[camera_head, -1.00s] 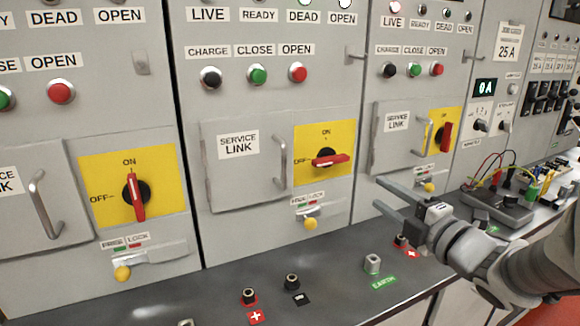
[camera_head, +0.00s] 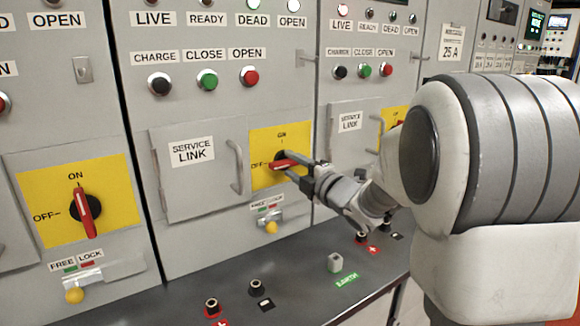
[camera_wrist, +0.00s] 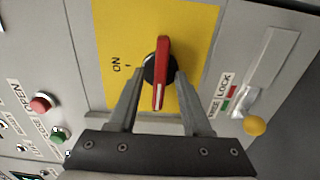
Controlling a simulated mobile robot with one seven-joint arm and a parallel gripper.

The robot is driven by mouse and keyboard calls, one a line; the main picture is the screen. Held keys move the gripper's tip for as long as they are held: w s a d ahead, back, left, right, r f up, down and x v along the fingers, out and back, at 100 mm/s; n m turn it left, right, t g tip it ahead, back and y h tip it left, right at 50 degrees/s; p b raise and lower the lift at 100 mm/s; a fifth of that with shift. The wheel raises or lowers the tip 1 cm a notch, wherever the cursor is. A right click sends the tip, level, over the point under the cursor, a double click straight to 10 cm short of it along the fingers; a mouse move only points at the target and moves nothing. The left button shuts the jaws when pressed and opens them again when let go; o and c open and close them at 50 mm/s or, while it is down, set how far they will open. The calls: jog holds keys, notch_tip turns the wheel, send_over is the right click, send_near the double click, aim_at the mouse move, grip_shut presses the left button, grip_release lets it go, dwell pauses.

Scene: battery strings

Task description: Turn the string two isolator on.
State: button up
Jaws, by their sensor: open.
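The isolator on the middle panel is a red bar handle (camera_head: 283,165) on a black hub, set in a yellow plate (camera_head: 265,142) marked ON at the top and OFF at the left. The handle lies level, in line with OFF. My gripper (camera_head: 303,170) is at this handle. In the wrist view the red handle (camera_wrist: 162,72) stands between the two spread fingers of my gripper (camera_wrist: 160,80), with small gaps on both sides. The OFF mark is hidden there. No string number is readable.
A yellow interlock knob (camera_head: 271,227) with FREE/LOCK labels sits below the isolator. The service link door handle (camera_head: 236,167) sticks out to its left. Another isolator (camera_head: 86,210) at left stands upright, in line with ON. Terminals (camera_head: 255,287) rise from the bench. My arm hides the right side.

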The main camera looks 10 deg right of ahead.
jog(key=shift+w, duration=0.2)
jog(key=shift+c, duration=0.3)
grip_shut()
